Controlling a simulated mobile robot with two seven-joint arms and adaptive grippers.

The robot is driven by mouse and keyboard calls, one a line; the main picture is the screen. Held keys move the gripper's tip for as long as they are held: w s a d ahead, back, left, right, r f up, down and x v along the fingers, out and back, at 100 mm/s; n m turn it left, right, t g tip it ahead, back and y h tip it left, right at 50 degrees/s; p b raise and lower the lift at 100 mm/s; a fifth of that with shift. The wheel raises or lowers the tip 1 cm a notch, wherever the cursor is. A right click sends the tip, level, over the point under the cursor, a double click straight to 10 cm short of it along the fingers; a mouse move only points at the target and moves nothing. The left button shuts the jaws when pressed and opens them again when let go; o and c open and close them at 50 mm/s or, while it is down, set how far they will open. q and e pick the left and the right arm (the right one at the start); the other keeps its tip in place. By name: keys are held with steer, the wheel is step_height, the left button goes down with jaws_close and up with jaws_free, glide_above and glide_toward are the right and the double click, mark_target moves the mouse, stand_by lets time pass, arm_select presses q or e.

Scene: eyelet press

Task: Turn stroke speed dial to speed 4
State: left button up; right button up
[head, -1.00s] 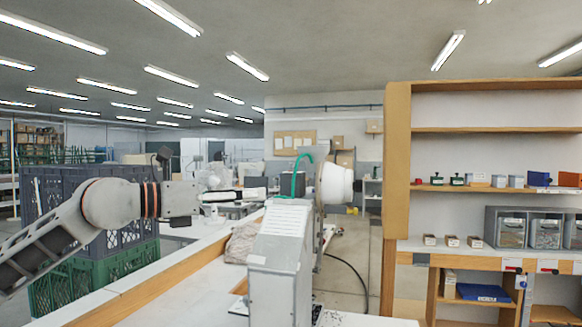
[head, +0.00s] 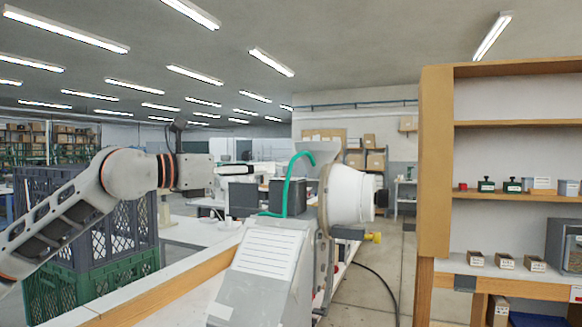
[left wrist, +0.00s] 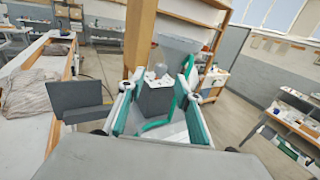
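The grey eyelet press (head: 262,262) stands in the lower middle of the head view, with a sheet of printed lines on its sloped face. A green hose (head: 287,185) and a white round bowl (head: 350,193) are at its top. I cannot make out the speed dial or its setting. My left gripper (head: 238,170) is left of the hose in the head view. In the left wrist view my left gripper (left wrist: 160,85) has its green-lined fingers apart, with a grey box (left wrist: 153,103) and green hose showing beyond and between them. Contact is not visible. My right gripper is not in view.
A wooden shelf unit (head: 436,165) with small boxes stands at the right. Dark and green crates (head: 95,275) are stacked at the left, behind my left arm. A yellow fitting (head: 373,237) sticks out right of the press. Crumpled cloth (left wrist: 30,93) lies on a bench.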

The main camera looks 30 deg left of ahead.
mark_target(284, 167)
arm_select(q)
steer(key=p+x, duration=0.1)
steer(key=x, duration=0.4)
steer(key=shift+w+d+r+p, duration=0.1)
steer(key=shift+w+d+p, duration=0.2)
steer(key=shift+w+d, duration=0.3)
steer(key=shift+w, duration=0.3)
jaws_close()
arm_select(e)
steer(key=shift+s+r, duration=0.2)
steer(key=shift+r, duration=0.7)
